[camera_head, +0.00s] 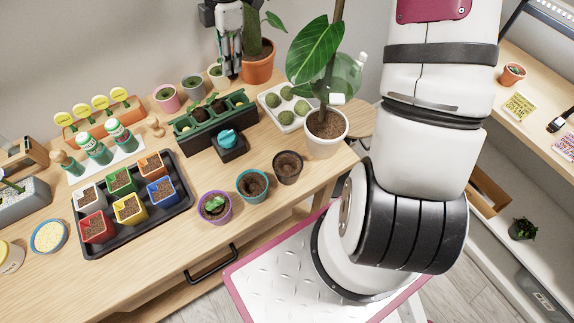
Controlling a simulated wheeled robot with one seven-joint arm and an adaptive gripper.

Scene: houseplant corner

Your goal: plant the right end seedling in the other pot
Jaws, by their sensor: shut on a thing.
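My gripper (231,72) points down above the back right of the dark green seedling tray (187,136). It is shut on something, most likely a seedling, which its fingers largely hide. A purple pot (216,217) at the table's front holds a small green plant. A teal pot (251,194) and a dark pot (288,176) stand in line to its right, with brown soil and no plant visible.
A black tray (130,240) of colourful square pots fills the left. A small black stand with a blue item (228,138) sits before the seedling tray. A white tray of moss balls (282,121) and a tall plant in a white pot (326,146) stand right.

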